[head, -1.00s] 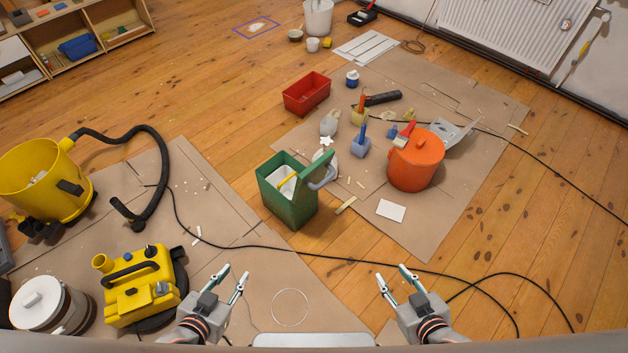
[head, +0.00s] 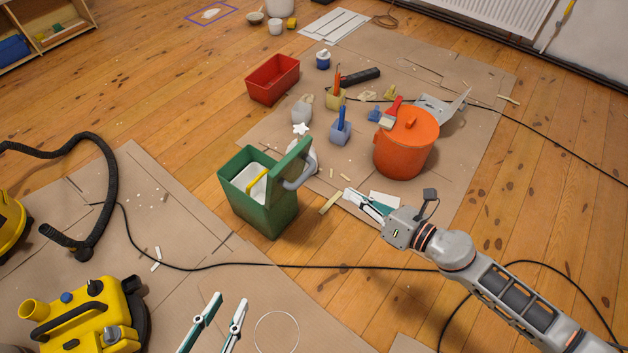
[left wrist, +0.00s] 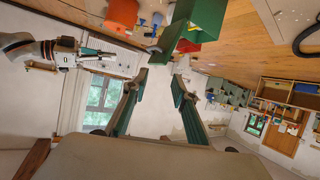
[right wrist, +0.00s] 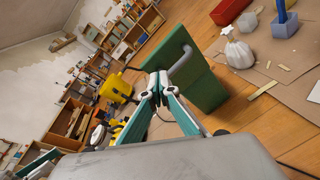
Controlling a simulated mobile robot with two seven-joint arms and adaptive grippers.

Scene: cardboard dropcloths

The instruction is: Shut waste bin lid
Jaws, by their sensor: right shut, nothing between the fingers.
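The green waste bin (head: 262,211) stands on the floor in the middle of the head view. Its green lid (head: 290,166) stands up open at the bin's right side, with a grey curved handle on its outer face. White and yellow things show inside. My right gripper (head: 358,198) is shut and empty, to the right of the bin and apart from it. In the right wrist view the lid (right wrist: 166,58) is just beyond the shut fingers. My left gripper (head: 226,306) is open and empty, in front of the bin near the bottom of the head view.
An orange pot (head: 405,150) stands right of the bin, behind my right gripper. A red tray (head: 272,82) and a blue brush holder (head: 340,132) are behind the bin. A yellow machine (head: 85,318) sits at lower left. A black cable (head: 330,266) crosses the floor in front.

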